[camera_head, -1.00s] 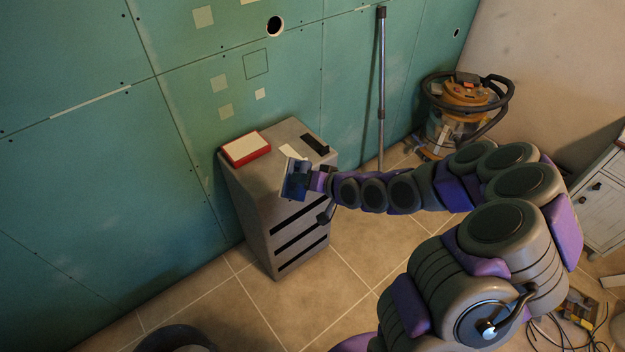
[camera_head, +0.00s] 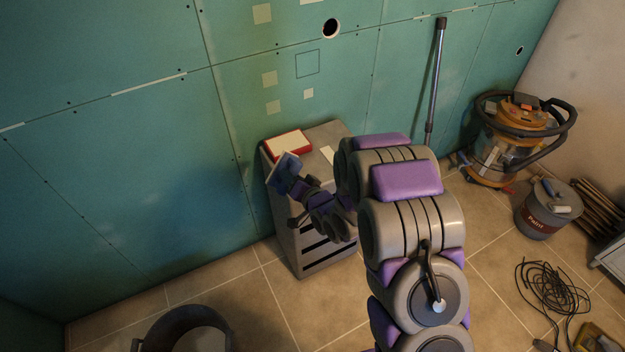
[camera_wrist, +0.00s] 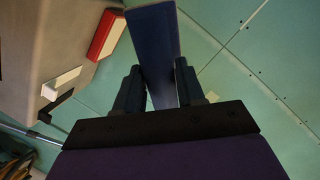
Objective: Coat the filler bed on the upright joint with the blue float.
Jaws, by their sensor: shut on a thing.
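The blue float (camera_head: 284,172) is in my gripper (camera_head: 298,187), tilted, in front of the left edge of the grey cabinet top. In the wrist view the float (camera_wrist: 156,40) stands out as a dark blue slab between the two fingers of my gripper (camera_wrist: 158,82), which are shut on it. The upright joint (camera_head: 226,122) runs down the green plasterboard wall (camera_head: 120,170), left of the cabinet and apart from the float. A pale haze lies along this joint; I cannot make out a distinct filler bed there.
The grey cabinet (camera_head: 310,232) stands by the wall with a red-rimmed white pad (camera_head: 288,145) on top. A dark bucket (camera_head: 186,328) is at the front left. A vacuum (camera_head: 510,135), paint bucket (camera_head: 547,210) and cable coil (camera_head: 545,290) are at the right. The left floor is mostly clear.

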